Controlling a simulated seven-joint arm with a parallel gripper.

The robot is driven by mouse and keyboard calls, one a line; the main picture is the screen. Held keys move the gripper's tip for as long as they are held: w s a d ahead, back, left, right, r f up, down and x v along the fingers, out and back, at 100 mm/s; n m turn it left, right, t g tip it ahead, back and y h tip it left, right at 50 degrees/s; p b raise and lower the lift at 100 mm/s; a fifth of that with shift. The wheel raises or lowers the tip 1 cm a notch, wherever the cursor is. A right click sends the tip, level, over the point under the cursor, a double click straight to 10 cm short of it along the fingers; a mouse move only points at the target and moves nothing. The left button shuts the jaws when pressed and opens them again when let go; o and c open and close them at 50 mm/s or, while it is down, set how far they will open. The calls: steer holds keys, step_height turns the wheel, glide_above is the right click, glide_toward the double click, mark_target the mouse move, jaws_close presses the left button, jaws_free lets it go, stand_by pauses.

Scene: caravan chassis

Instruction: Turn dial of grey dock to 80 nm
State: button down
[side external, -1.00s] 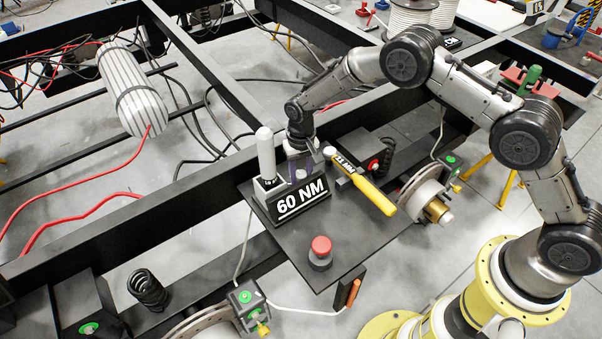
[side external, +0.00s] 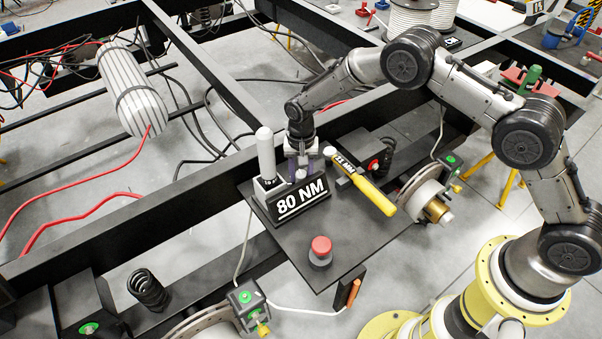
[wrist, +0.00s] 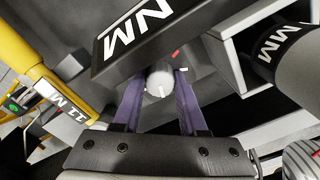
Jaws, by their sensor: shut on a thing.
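The grey dock (side external: 268,187) stands on a dark plate, and its sign (side external: 301,200) reads "80 NM" in the side view. Its dial (wrist: 159,82) is a small light grey round knob with a white mark, seen in the wrist view just behind the back of the sign. My gripper (wrist: 158,92) has its purple fingers on either side of the dial and is shut on it. In the side view my gripper (side external: 300,172) points down behind the sign, which hides the lower part of the fingers.
A white cylindrical tool (side external: 266,152) stands in the dock, left of my gripper. A yellow-handled tool (side external: 374,194) labelled "11 MM" lies to the right. A red button (side external: 321,247) is at the front of the plate (side external: 345,235), which is otherwise mostly clear there.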

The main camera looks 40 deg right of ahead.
steer(key=shift+c, duration=2.3)
jaws_free()
steer(key=shift+s, duration=0.1)
